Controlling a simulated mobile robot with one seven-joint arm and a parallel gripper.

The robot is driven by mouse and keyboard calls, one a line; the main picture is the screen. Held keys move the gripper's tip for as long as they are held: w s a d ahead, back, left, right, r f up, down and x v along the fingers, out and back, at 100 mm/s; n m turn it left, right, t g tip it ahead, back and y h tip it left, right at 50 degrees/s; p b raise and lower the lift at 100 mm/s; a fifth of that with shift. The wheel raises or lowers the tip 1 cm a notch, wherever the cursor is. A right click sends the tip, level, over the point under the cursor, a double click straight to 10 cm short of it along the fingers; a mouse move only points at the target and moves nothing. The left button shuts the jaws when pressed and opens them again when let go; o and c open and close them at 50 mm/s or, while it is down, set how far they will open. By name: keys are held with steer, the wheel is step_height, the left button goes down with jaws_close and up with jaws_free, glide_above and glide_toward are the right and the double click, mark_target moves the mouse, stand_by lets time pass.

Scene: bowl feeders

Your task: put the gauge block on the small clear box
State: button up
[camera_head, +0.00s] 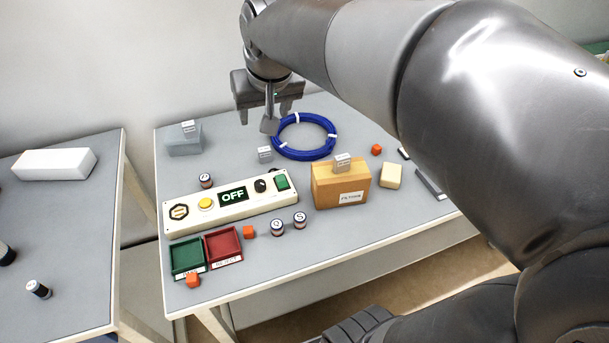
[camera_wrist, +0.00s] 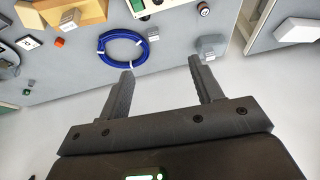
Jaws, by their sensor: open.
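A small silver block with a pale label, which looks like the gauge block, stands on the table left of the blue coil (camera_head: 265,154); it also shows in the wrist view (camera_wrist: 153,34). A greyish translucent box, apparently the small clear box (camera_head: 184,146), sits at the back left of the table and shows in the wrist view (camera_wrist: 211,48). A similar silver block (camera_head: 189,127) is on it. Another silver block (camera_head: 342,163) is on the cardboard box (camera_head: 340,186). My gripper (camera_head: 265,113) is open and empty above the table's back edge; it shows in the wrist view (camera_wrist: 161,68).
The blue coil (camera_head: 277,147) lies right of the loose block. A control panel (camera_head: 230,205) reading OFF stands in front, with green (camera_head: 188,271) and red (camera_head: 224,259) trays nearer. Several small cylinders and orange cubes are scattered around. A second table (camera_head: 65,210) is at left.

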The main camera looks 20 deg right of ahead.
steer(key=s+d+f, duration=0.1)
steer(key=s+f, duration=0.2)
steer(key=s, duration=0.5)
steer(key=s+d+f, duration=0.1)
steer(key=s+f, duration=0.1)
steer(key=s, duration=0.6)
steer(key=shift+d+f, duration=0.4)
